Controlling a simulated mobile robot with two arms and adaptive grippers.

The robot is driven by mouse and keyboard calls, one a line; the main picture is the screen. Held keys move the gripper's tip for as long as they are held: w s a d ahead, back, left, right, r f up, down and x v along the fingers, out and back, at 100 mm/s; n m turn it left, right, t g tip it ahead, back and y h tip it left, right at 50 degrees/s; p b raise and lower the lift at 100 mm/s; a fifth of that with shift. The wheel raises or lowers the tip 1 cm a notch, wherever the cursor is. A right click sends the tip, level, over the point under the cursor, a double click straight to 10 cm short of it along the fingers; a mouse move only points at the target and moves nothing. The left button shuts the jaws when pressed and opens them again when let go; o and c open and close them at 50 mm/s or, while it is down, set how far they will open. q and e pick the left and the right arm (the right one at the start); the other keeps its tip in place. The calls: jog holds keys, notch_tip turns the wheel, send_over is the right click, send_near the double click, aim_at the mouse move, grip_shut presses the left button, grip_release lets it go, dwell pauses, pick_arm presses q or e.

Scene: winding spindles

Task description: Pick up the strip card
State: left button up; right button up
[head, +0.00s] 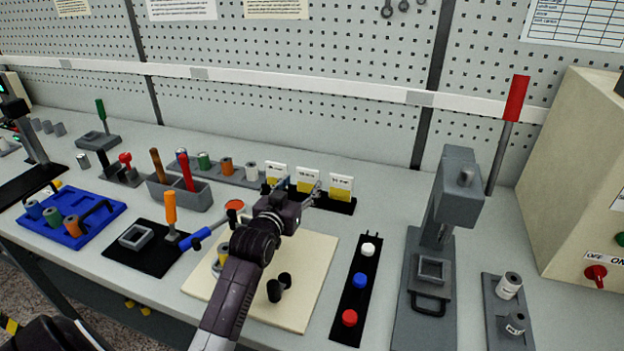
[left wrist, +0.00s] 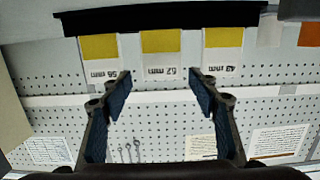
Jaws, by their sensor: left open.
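Three white and yellow strip cards stand upright in a row in a black holder (head: 340,206) at the back of the bench: a left card (head: 276,171), a middle card (head: 306,174) and a right card (head: 340,183). My left gripper (head: 302,187) is open and empty, close in front of them. In the left wrist view, the picture is upside down; the middle card (left wrist: 161,55) is lined up with the gap between the open fingers (left wrist: 160,82). The other cards flank it, and the holder (left wrist: 165,19) is along the top. My right gripper is not in view.
A cream board (head: 312,275) lies under my left arm. A strip with white, blue and red buttons (head: 360,282) and a grey press (head: 450,225) stand to the right. A grey bin with handled tools (head: 180,195) stands left. A pegboard wall (head: 300,45) rises behind.

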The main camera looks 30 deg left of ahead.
aim_at(307, 173)
pick_arm(q)
jog(key=shift+w+a+r, duration=0.1)
jog(key=shift+w, duration=0.4)
jog(key=shift+w+a, duration=0.1)
jog(key=shift+w, duration=0.1)
jog(key=shift+w+a+r+p, duration=0.1)
jog(key=shift+w+p, duration=0.2)
jog(key=shift+w, duration=0.05)
jog(key=x, duration=0.3)
jog(key=shift+w+a+p, duration=0.1)
jog(key=shift+p, duration=0.2)
jog(key=shift+w+a, duration=0.1)
jog(key=shift+w, duration=0.45)
jog(key=c, duration=0.8)
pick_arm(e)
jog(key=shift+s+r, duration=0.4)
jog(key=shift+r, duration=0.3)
